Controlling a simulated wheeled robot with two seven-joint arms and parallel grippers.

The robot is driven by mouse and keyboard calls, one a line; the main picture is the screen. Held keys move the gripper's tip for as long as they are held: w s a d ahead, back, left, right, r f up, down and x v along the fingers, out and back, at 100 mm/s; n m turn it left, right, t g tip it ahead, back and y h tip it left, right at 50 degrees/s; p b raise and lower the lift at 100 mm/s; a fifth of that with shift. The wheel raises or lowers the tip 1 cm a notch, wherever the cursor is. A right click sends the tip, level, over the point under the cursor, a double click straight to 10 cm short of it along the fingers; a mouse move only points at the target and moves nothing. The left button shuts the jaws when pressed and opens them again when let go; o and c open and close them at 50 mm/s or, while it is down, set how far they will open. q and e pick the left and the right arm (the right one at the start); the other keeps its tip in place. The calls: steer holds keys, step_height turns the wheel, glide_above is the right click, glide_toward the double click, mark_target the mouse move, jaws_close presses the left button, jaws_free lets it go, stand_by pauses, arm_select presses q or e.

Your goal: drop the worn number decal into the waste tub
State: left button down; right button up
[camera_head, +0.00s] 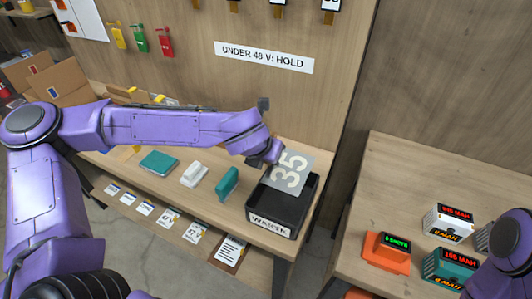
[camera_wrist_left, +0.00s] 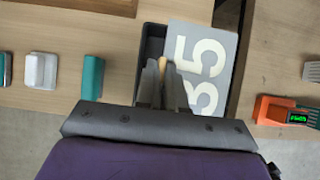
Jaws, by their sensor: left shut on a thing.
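The worn number decal (camera_head: 290,172) is a grey sheet with a pale "35". It is held tilted above the black waste tub (camera_head: 270,222), which has a "WASTE" label on its front. My left gripper (camera_head: 273,155) is shut on the decal near its upper left edge, over the tub. In the left wrist view the decal (camera_wrist_left: 205,60) lies beside and beyond the fingers (camera_wrist_left: 166,75), covering much of the tub (camera_wrist_left: 152,42). The tub's inside is partly hidden by the decal. My right gripper is out of view; only part of my right arm shows at the right edge.
On the bench left of the tub stand an upright teal block (camera_head: 228,183), a white block (camera_head: 194,174) and a flat teal item (camera_head: 159,162). A second table (camera_head: 400,180) at right holds an orange charger (camera_head: 386,252) and battery boxes (camera_head: 448,225). A floor gap separates the tables.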

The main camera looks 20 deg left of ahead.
arm_select(q)
step_height(320, 180, down, 7)
steer(key=b, duration=0.5)
steer(key=shift+a+f, duration=0.2)
steer(key=shift+a, duration=0.05)
steer(key=shift+s, duration=0.1)
steer(key=c, duration=0.7)
jaws_free()
steer(key=shift+r, duration=0.1)
step_height(320, 180, up, 7)
steer(key=p, duration=0.6)
